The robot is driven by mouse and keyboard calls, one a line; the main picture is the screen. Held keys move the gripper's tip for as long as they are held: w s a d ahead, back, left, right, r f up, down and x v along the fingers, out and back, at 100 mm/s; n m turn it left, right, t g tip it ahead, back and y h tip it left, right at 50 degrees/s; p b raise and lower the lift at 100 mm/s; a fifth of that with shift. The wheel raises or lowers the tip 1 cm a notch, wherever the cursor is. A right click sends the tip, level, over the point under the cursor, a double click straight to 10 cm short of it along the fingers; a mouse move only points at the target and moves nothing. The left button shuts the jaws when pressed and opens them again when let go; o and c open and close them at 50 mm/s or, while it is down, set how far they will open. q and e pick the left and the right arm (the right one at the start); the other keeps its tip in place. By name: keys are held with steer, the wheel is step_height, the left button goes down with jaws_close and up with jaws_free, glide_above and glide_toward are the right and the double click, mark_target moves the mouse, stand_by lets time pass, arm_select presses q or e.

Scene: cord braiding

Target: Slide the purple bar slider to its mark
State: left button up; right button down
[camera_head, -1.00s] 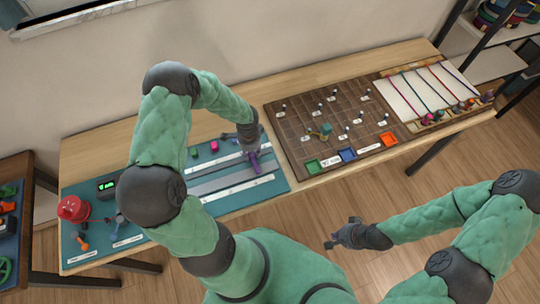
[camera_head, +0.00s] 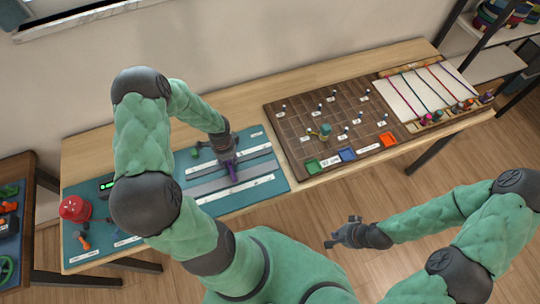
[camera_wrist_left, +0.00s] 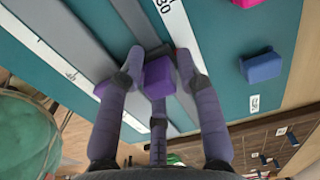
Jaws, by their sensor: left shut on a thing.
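The purple bar slider (camera_head: 233,173) lies across the grey tracks on the teal mat (camera_head: 262,148). In the left wrist view the purple slider (camera_wrist_left: 159,76) is between the fingers. My left gripper (camera_head: 227,158) is shut on it from above, and its fingers also show in the left wrist view (camera_wrist_left: 165,72). White scale strips (camera_head: 245,190) run beside the tracks. The slider's mark cannot be made out. My right gripper (camera_head: 345,236) is open and empty, in front of the table, away from the mat.
A blue block (camera_wrist_left: 261,67) and a magenta block (camera_wrist_left: 245,3) lie on the mat near my left gripper. A red round device (camera_head: 74,207) stands at the mat's left end. A brown pegboard (camera_head: 300,140) is to the right.

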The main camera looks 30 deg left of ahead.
mark_target(219, 167)
arm_select(q)
steer(key=shift+s+a+p, duration=0.15)
steer(key=shift+s+a, duration=0.55)
steer(key=shift+s, duration=0.2)
steer(key=shift+s+a+p, duration=0.15)
steer(key=shift+s+a, duration=0.55)
steer(key=shift+s, duration=0.15)
steer(key=o, duration=0.9)
steer(key=shift+w+r, duration=0.1)
step_height(219, 167, up, 7)
steer(key=p, duration=0.5)
steer(key=shift+p, duration=0.35)
